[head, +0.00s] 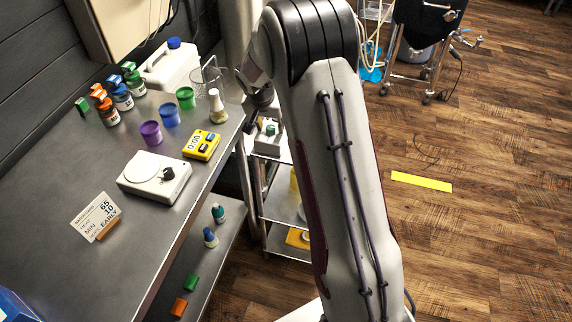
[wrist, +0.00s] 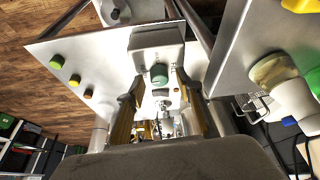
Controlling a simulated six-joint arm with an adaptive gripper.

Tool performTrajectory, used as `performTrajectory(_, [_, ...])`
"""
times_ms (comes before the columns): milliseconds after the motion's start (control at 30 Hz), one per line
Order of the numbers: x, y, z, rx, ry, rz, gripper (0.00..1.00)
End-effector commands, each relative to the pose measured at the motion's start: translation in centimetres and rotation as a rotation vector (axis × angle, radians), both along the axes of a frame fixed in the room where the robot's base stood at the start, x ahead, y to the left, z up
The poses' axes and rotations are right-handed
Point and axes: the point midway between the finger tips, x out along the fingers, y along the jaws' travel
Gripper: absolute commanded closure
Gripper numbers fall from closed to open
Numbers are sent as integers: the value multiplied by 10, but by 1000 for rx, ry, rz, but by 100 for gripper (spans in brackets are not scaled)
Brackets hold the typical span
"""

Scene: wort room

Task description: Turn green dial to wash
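The green dial (wrist: 159,74) is a round knob on the front of a pale grey box (wrist: 156,42), seen in the wrist view. In the head view the green dial (head: 270,130) sits on the pale box (head: 266,144) on a cart shelf beside the bench. My gripper (wrist: 156,90) is open, its two fingers apart with yellowish inner pads. The dial appears between the fingertips in the wrist view; I cannot tell whether they touch it. In the head view my gripper (head: 259,98) is above the box, partly hidden by my arm. Markings around the dial are too small to read.
On the wrist view's steel surface (wrist: 100,50), several coloured knobs lie left of the box. The steel bench (head: 70,170) holds jars, coloured cups, a yellow timer (head: 201,145) and a white scale (head: 155,178).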

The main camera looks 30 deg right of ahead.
Motion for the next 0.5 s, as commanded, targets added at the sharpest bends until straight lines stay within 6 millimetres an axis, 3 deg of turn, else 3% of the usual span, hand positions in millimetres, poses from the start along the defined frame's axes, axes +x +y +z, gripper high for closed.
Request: performTrajectory(500, [-1, -1, 0, -1, 0, 156, 64])
